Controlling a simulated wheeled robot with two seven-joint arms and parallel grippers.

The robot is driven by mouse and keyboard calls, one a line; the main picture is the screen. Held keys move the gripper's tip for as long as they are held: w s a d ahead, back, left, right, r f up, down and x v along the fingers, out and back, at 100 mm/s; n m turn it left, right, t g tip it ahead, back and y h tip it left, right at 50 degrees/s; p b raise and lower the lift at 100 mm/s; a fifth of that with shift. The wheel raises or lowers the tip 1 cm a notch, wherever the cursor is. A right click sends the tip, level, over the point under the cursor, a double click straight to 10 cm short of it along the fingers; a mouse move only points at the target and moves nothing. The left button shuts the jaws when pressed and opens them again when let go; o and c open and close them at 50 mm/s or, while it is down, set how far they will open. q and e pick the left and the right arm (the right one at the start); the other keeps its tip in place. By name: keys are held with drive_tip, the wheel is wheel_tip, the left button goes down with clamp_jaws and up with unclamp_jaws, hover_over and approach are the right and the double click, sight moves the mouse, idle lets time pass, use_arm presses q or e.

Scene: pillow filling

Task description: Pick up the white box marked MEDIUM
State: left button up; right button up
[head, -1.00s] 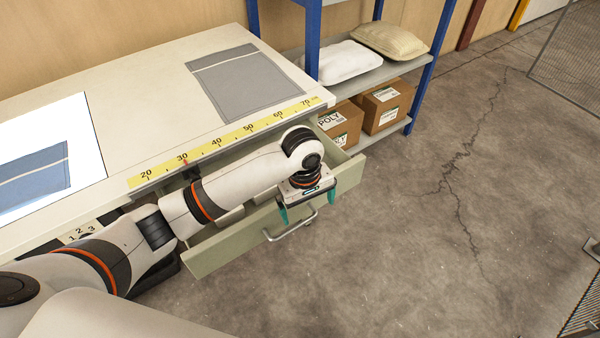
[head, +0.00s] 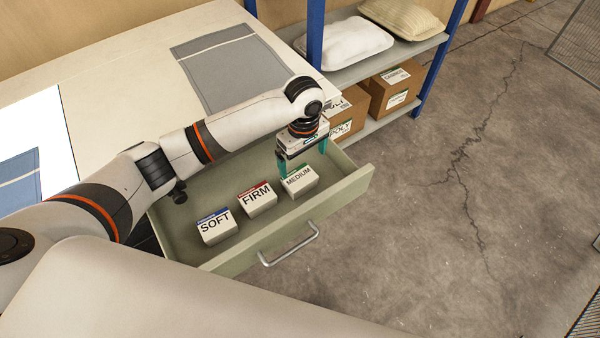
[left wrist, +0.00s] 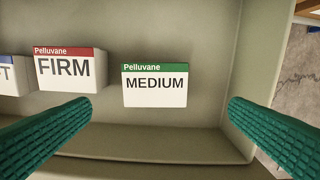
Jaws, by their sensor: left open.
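The white box marked MEDIUM (head: 300,181), with a green stripe, stands in the right part of the open drawer (head: 343,190). In the left wrist view the MEDIUM box (left wrist: 155,88) lies ahead, between the two finger lines and apart from them. My left gripper (head: 304,168) is open and empty, with its teal fingers above and beside the box in the head view. The left wrist view shows both teal fingers of the left gripper (left wrist: 160,125) wide apart. My right gripper is not in view.
The FIRM box (head: 257,199), red-striped, and the SOFT box (head: 216,227), blue-striped, stand left of it in the drawer. The drawer has a metal handle (head: 289,245). The worktable (head: 120,75) is behind. A shelf (head: 375,62) holds pillows and cardboard boxes.

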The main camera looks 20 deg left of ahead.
sight(302, 179)
use_arm(q)
drive_tip(key=f, duration=0.3)
drive_tip(key=shift+s+d+f, duration=0.1)
drive_tip(key=shift+s+f, duration=0.25)
drive_tip(key=shift+w+f, duration=0.1)
drive_tip(key=shift+f, duration=0.55)
drive_tip(key=f, duration=0.3)
drive_tip(key=shift+s+f, duration=0.25)
drive_tip(key=shift+w+f, duration=0.1)
drive_tip(key=shift+f, duration=0.45)
drive_tip(key=c, duration=1)
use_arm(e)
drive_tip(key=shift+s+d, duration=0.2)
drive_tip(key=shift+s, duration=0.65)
